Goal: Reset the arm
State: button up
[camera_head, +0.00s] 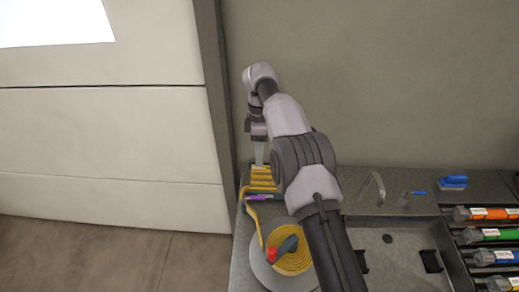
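My arm reaches up from the bottom of the view over the left part of the grey bench. My gripper (260,153) hangs at the arm's far end, pointing down above a yellow ribbed piece (262,176) near the bench's back left corner. The fingers are small and seen edge-on, so I cannot tell whether they are open or shut, or whether they touch the yellow piece.
A yellow coil (292,258) on a grey disc lies at the front left, with a red and dark tool (283,248) on it. A recessed tray (401,238) is at centre. Coloured tubes (492,235) sit at right. A blue-handled brush (453,182) lies at the back. A wall stands behind.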

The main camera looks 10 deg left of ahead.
dwell(0.4)
jog(key=s+d+r+m+t+y+b, duration=0.2)
jog(key=s+d+r+m+t+b, duration=0.2)
jog(key=s+d+r+m+b, duration=0.75)
jog(key=s+d+f+m+t+b, duration=0.2)
jog(key=s+f+m+b, duration=0.2)
jog(key=s, duration=0.7)
jog(key=s+d+f+m+t+b, duration=0.2)
jog(key=s+f+m, duration=0.5)
jog(key=s, duration=0.5)
jog(key=d+f+b, duration=0.1)
jog(key=b, duration=0.1)
jog(key=shift+m+b, duration=0.35)
jog(key=shift+b, duration=0.05)
jog(key=shift+r, duration=0.1)
